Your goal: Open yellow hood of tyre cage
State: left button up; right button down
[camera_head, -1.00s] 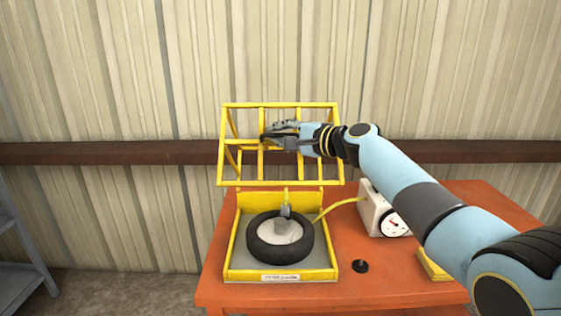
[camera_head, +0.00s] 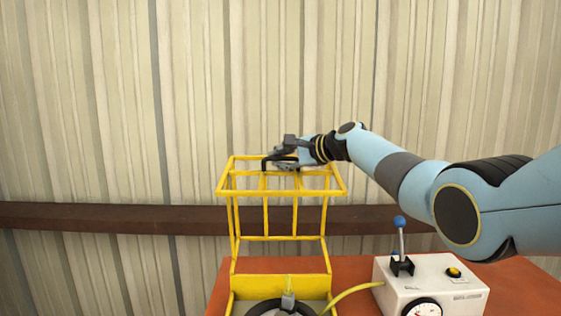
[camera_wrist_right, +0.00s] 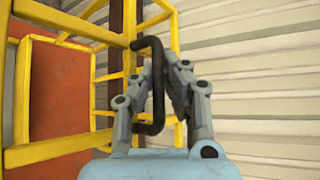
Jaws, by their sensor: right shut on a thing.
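The yellow hood (camera_head: 267,238) of the tyre cage stands raised, its barred frame upright above the yellow base (camera_head: 280,287). A black handle (camera_head: 265,163) is on the hood's upper bars; it also shows in the right wrist view (camera_wrist_right: 158,98). My right gripper (camera_head: 284,160) is at the top of the hood and shut on the black handle. In the right wrist view its fingers (camera_wrist_right: 165,85) close around the handle's bar. The tyre (camera_head: 278,308) sits in the base, cut off by the bottom of the head view. My left gripper is not in view.
A white control box (camera_head: 432,280) with a blue-knobbed lever and a gauge stands right of the cage on the orange table (camera_head: 520,292). A yellow hose (camera_head: 352,292) runs from the box towards the tyre. A brown wall beam (camera_head: 110,217) crosses behind.

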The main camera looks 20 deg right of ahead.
jog(key=shift+w, duration=0.15)
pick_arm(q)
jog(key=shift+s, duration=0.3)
pick_arm(e)
jog(key=c, duration=1.4)
grip_release()
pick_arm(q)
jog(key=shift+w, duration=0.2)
pick_arm(e)
jog(key=shift+d, duration=0.1)
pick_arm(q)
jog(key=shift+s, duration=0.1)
pick_arm(e)
jog(key=v, duration=1.2)
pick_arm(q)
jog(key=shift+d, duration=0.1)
